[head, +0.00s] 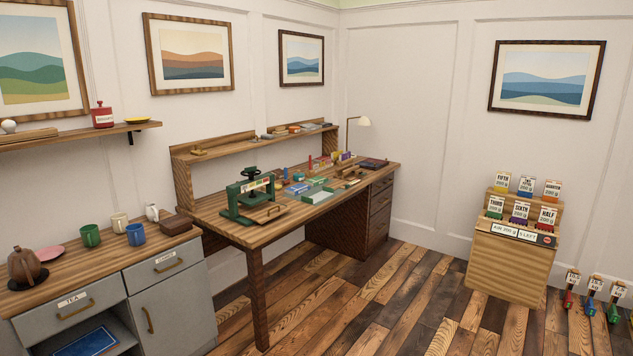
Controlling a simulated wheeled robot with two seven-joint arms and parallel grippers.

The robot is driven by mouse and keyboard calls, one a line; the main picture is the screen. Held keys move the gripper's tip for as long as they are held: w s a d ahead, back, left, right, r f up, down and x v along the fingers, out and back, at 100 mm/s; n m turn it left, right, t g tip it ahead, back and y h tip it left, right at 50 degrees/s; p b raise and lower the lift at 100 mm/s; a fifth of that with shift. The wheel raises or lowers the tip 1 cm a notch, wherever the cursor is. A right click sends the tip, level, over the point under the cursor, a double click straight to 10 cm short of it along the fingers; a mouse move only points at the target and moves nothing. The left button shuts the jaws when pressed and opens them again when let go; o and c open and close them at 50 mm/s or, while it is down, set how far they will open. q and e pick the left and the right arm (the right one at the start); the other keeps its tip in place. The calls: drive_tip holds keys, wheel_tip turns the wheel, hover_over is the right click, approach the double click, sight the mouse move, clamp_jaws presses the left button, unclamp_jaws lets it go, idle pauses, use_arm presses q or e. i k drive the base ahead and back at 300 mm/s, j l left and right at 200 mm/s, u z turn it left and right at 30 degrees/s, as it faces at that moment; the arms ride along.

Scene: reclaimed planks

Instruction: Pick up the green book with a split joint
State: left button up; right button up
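No green book with a split joint can be made out for certain from here. The wooden desk (238,232) stands across the room against the wall. A green press (250,195) stands at its left end. Several small, colourful upright items (335,160), perhaps books, stand towards its far end, too small to tell apart. A dark reddish flat item (374,163), perhaps a book, lies near the far right corner. Neither of my grippers is in view.
A grey cabinet (175,292) with mugs on its wooden top is at the left. A wooden stand (506,262) with labelled packets is at the right, with several labelled items on the floor beside it. The plank floor (385,300) in front of the desk is clear.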

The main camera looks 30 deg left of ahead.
sight(315, 181)
drive_tip(key=i+j, duration=1.5)
drive_tip(key=i, duration=0.15)
drive_tip(key=i+l+z, duration=0.05)
